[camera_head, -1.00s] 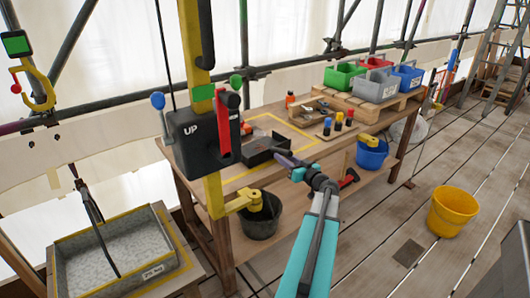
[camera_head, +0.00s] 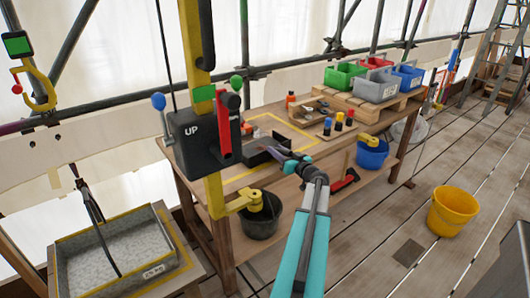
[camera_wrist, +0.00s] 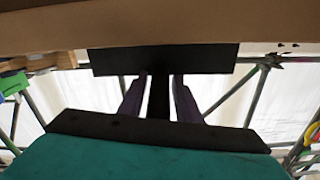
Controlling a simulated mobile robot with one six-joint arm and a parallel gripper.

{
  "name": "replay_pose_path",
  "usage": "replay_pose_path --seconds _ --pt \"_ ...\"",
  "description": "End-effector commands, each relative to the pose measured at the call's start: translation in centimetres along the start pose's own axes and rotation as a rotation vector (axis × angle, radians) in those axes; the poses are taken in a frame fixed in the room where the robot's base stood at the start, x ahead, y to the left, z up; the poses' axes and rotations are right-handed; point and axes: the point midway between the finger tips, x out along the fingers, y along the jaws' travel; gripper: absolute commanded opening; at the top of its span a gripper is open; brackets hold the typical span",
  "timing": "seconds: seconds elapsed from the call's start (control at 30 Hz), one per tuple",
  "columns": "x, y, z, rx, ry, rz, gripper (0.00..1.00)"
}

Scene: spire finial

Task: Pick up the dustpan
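The two purple fingers of my gripper (camera_wrist: 159,85) stand on either side of the handle. Narrow light gaps show between the fingers and the handle, so my gripper looks open around it.
Bottles with coloured caps (camera_head: 339,121) stand on the bench to the right. Green, red, grey and blue bins (camera_head: 375,88) are at the back right. A black control box (camera_head: 195,140) on a yellow post stands at the left. A yellow bucket (camera_head: 452,211) is on the floor.

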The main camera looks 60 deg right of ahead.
Motion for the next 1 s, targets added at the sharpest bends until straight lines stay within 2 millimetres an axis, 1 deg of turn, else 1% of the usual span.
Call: replay_pose_path --seconds 0.17,0.2,0.37,0.4,0.77,0.87,1.0 --pt "0.0 0.0 0.0 0.0 0.0 0.0 0.31" --pt "0.0 0.0 0.0 0.0 0.0 0.0 0.29" --pt "-0.1 0.1 0.0 0.0 0.0 0.001 0.02" --pt "-0.1 0.1 0.0 0.0 0.0 0.001 0.0" --pt "-0.1 0.0 -0.3 0.0 0.001 0.001 0.0" --pt "-0.1 -0.1 -0.8 -0.001 0.002 0.001 0.0" --pt "-0.1 -0.3 -1.9 -0.001 0.001 0.001 0.0"
